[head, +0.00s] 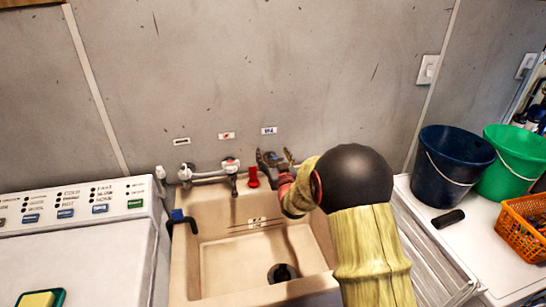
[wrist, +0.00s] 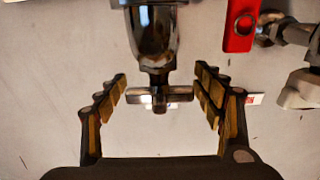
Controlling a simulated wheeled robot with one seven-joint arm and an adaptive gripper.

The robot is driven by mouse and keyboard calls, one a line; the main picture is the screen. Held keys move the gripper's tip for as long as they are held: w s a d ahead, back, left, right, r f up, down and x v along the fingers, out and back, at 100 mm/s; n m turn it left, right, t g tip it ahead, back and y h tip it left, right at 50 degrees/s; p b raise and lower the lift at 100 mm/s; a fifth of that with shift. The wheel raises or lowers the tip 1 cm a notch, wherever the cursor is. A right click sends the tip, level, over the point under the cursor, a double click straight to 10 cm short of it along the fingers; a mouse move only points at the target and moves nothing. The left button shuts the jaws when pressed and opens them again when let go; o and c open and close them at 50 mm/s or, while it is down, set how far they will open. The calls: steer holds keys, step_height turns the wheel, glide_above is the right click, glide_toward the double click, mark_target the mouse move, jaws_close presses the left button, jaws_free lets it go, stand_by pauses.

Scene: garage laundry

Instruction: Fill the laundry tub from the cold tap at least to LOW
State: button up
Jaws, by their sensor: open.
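The beige laundry tub (head: 208,262) stands in the middle of the head view, with dark level marks (head: 257,222) on its back wall. No water shows in it. A round dark thing (head: 283,273) sits at its bottom; I cannot tell whether it is a plug or an open drain. My gripper (head: 273,160) is at the back wall under the blue label (head: 268,130). In the wrist view my open gripper (wrist: 160,85) has its fingers on either side of a chrome cross-handled tap (wrist: 155,35), apart from the handle (wrist: 160,97).
A red-labelled tap (head: 231,166) and a red lever (head: 252,177) are left of my gripper. The washer (head: 80,240) stands left. A dark blue bucket (head: 450,165), a green bucket (head: 515,160) and an orange basket (head: 522,228) stand right.

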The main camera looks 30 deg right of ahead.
mark_target(273, 159)
steer(key=shift+c, duration=1.3)
steer(key=c, duration=1)
steer(key=shift+n+y, duration=0.3)
steer(key=shift+y, duration=0.1)
steer(key=n+y, duration=0.1)
steer(key=y, duration=0.1)
steer(key=shift+a+f+n+y, duration=0.1)
steer(key=shift+a+n+y, duration=0.05)
steer(key=shift+n+y, duration=0.25)
steer(key=shift+c, duration=0.2)
steer(key=n+y+p, duration=0.1)
steer(key=y, duration=0.1)
steer(key=a+n+y+p, duration=0.1)
steer(key=n+y, duration=0.1)
steer(key=y, duration=0.1)
steer(key=n+g+y+p, duration=0.1)
steer(key=n+y, duration=0.1)
steer(key=n+g+y+p, duration=0.1)
steer(key=y+p, duration=0.1)
steer(key=y, duration=0.1)
steer(key=shift+s+a+n+g, duration=0.15)
steer(key=shift+a+n+g, duration=0.15)
steer(key=shift+a+n, duration=0.1)
steer(key=shift+s+a+n+g+y+p, duration=0.2)
steer(key=shift+n+g+y+p, duration=0.3)
steer(key=shift+n+g+y, duration=0.4)
steer(key=shift+s+a+n+g+y+p, duration=0.2)
steer(key=shift+n+g+y+p, duration=0.4)
steer(key=shift+y, duration=0.5)
steer(key=shift+c, duration=0.3)
